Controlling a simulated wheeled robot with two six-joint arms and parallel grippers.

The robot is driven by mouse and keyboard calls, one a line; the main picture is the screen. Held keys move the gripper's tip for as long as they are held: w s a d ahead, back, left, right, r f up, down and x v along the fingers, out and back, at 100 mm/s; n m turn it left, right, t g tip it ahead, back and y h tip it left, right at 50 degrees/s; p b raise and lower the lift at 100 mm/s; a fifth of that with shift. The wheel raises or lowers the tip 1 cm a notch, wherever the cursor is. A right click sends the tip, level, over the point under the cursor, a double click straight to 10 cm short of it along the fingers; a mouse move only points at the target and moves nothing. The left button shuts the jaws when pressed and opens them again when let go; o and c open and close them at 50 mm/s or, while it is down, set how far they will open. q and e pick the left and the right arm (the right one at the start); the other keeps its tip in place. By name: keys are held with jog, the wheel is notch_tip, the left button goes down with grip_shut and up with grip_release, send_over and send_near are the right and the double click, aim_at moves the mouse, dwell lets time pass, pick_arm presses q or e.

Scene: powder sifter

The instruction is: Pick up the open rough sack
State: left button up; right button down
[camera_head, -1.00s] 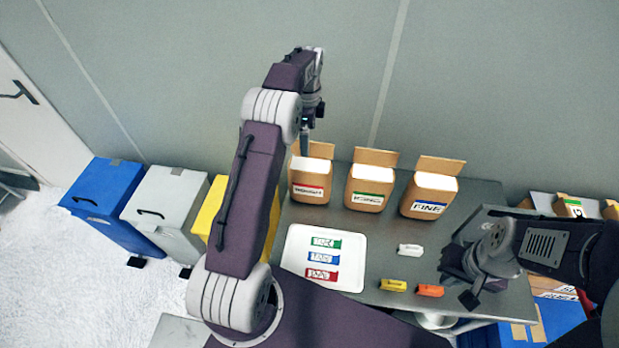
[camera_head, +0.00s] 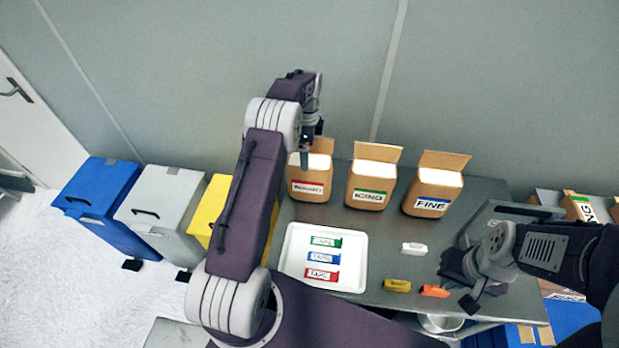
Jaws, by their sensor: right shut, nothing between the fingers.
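Three open brown sacks with white contents stand in a row at the back of the grey table. The left one (camera_head: 311,176) has a red label whose lettering I cannot read clearly. The middle one (camera_head: 369,182) has a green label and the right one (camera_head: 433,187) a blue label reading FINE. My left gripper (camera_head: 305,160) points down at the red-labelled sack's open top, overlapping it in view; I cannot tell whether they touch or how its fingers stand. My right gripper (camera_head: 470,302) is shut and empty, low over the table's right side.
A white tray (camera_head: 290,272) holds red, blue and green TAPE packets. White (camera_head: 414,248), yellow (camera_head: 397,286) and orange (camera_head: 434,291) small items lie right of it. Blue (camera_head: 98,200), grey (camera_head: 155,215) and yellow (camera_head: 212,200) bins stand left; more sacks (camera_head: 588,207) stand right.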

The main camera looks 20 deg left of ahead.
aim_at(309, 178)
pick_arm(q)
jog(key=f, duration=0.1)
jog(key=f+p, duration=0.2)
jog(key=f, duration=0.1)
jog(key=shift+d, duration=0.25)
jog(key=shift+f, duration=0.5)
